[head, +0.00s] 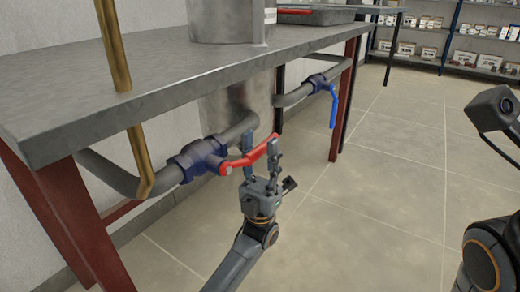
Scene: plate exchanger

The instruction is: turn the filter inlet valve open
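A valve with a dark blue body (198,158) sits on the grey pipe under the near part of the bench. Its red lever handle (250,157) points right and slightly up, at an angle to the pipe. My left gripper (262,146) is at the outer end of this handle, with its two fingers apart and the handle crossing at them. Whether the fingers touch the handle cannot be told. A second valve (317,82) farther along has a blue lever (333,106) hanging down. No label shows which one is the filter inlet valve. My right gripper's fingers are not visible.
The grey bench (165,88) overhangs the pipes, on dark red legs (345,100). A metal tank (228,105) is behind the valves. The tiled floor (400,180) to the right is clear. Stocked shelves (450,40) stand far back.

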